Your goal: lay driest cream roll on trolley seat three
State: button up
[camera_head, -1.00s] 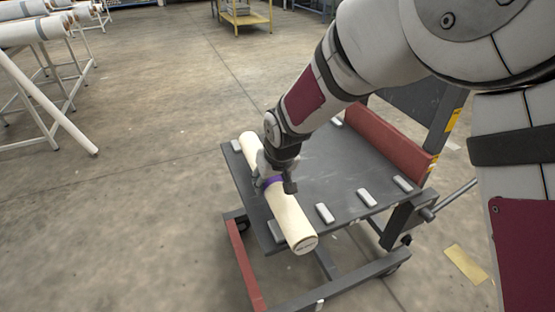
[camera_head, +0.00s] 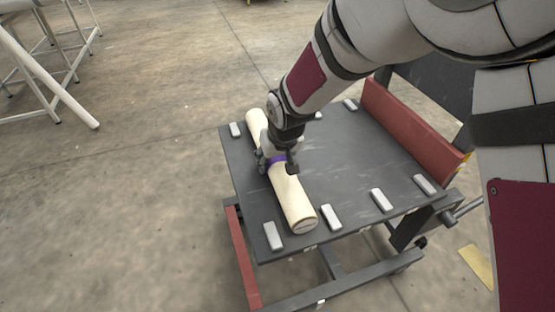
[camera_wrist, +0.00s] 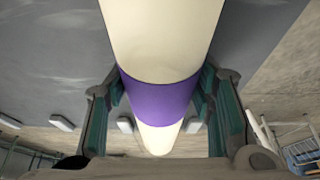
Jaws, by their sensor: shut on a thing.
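A cream roll (camera_head: 294,203) with a purple band (camera_head: 276,159) lies lengthwise over the left part of the dark trolley deck (camera_head: 350,150). My gripper (camera_head: 277,163) is shut on the roll at its purple band. In the wrist view, the cream roll (camera_wrist: 162,35) runs between both fingers (camera_wrist: 160,112), with the band between the pads. The roll's near end is between two white blocks (camera_head: 273,236) (camera_head: 332,217) at the deck's near edge. I cannot tell whether the roll touches the deck.
More white blocks (camera_head: 381,200) line the near and far deck edges. A red padded bar (camera_head: 410,128) borders the right side. White racks (camera_head: 45,75) stand at upper left. The floor (camera_head: 130,190) left of the trolley is clear.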

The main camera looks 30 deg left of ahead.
jog(key=shift+r, duration=0.15)
jog(key=o, duration=1.5)
jog(key=p+v, duration=0.4)
jog(key=v, duration=0.8)
jog(key=shift+s, duration=0.1)
